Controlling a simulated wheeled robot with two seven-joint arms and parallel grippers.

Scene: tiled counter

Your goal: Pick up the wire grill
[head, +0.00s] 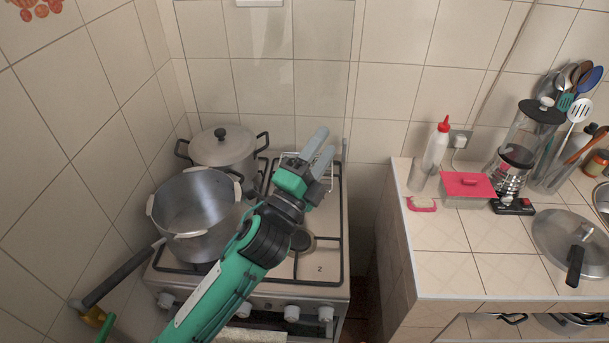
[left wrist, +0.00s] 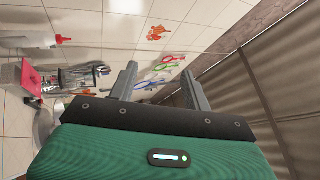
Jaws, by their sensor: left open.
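What looks like the wire grill (head: 332,180), a thin pale wire frame, is at the back right of the stove. My left gripper and its fingers hide most of it in the head view. My left gripper (head: 326,141) is open, with its two grey fingers in front of the frame; I cannot tell whether they touch it. In the left wrist view, the gap between the fingers (left wrist: 159,72) is empty and the grill does not show. My right gripper is not in view.
A large open pot (head: 190,215) and a lidded pot (head: 222,150) stand on the left of the stove (head: 318,278). A gap separates the stove from the right counter (head: 440,262), which holds a bottle (head: 436,148), a red-lidded box (head: 467,188) and a pan lid (head: 565,240).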

